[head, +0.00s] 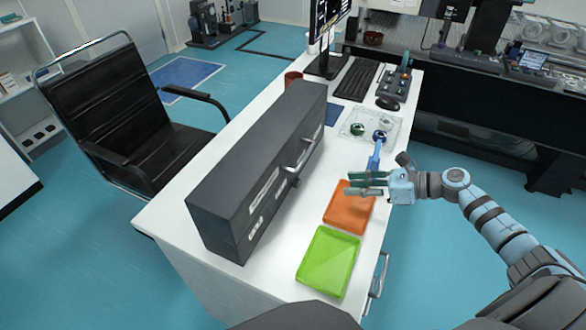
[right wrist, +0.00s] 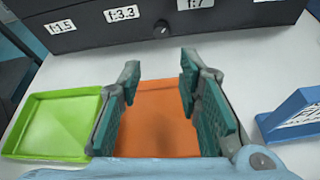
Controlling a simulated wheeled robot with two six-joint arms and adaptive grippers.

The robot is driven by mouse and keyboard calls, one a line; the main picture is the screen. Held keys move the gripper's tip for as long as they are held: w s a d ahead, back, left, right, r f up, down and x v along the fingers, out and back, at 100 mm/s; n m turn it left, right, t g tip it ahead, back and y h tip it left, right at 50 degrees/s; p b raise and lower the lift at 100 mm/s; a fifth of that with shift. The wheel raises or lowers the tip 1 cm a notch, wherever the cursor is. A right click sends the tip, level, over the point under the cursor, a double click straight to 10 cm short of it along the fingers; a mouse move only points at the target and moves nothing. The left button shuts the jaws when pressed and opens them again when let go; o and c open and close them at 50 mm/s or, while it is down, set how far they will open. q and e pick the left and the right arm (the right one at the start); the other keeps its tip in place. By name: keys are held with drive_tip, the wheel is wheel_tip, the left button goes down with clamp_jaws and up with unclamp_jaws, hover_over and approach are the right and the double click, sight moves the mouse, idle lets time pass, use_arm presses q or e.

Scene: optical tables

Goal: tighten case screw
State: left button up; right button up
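A long dark grey case (head: 255,165) stands on the white table. Its front shows at the top of the right wrist view (right wrist: 230,17), with white labels reading f:1.5, f:3.3 and f:7. A small dark screw knob (right wrist: 162,28) sits on that front between the f:3.3 and f:7 labels. In the head view a dark knob (head: 294,182) shows low on the case front, below a metal handle. My right gripper (head: 348,184) is open and empty above the orange tray, its fingers pointing at the case front, apart from it. It also shows in the right wrist view (right wrist: 160,85). My left gripper is not in view.
An orange tray (head: 348,212) and a green tray (head: 328,262) lie in front of the case. A blue object (head: 375,157) with a white panel stands beside the gripper. A clear tray (head: 392,125), a keyboard (head: 356,78) and a monitor are farther back. A black chair (head: 115,100) stands left.

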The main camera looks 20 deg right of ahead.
drive_tip(key=shift+w+f, duration=0.2)
drive_tip(key=shift+w, duration=0.4)
drive_tip(key=shift+w+a+f, duration=0.15)
drive_tip(key=shift+w+a, duration=0.05)
drive_tip(key=shift+w, duration=0.05)
drive_tip(key=b, duration=0.2)
approach(300, 183)
drive_tip(key=shift+a, duration=0.4)
drive_tip(key=b+x, duration=0.1)
drive_tip(key=x, duration=0.6)
drive_tip(key=shift+w+f, duration=0.1)
drive_tip(key=shift+w, duration=0.15)
drive_tip(key=shift+a, duration=0.15)
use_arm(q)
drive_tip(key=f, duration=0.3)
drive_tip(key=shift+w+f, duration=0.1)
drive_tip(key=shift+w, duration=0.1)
use_arm(e)
drive_tip(key=shift+w, duration=0.1)
clamp_jaws()
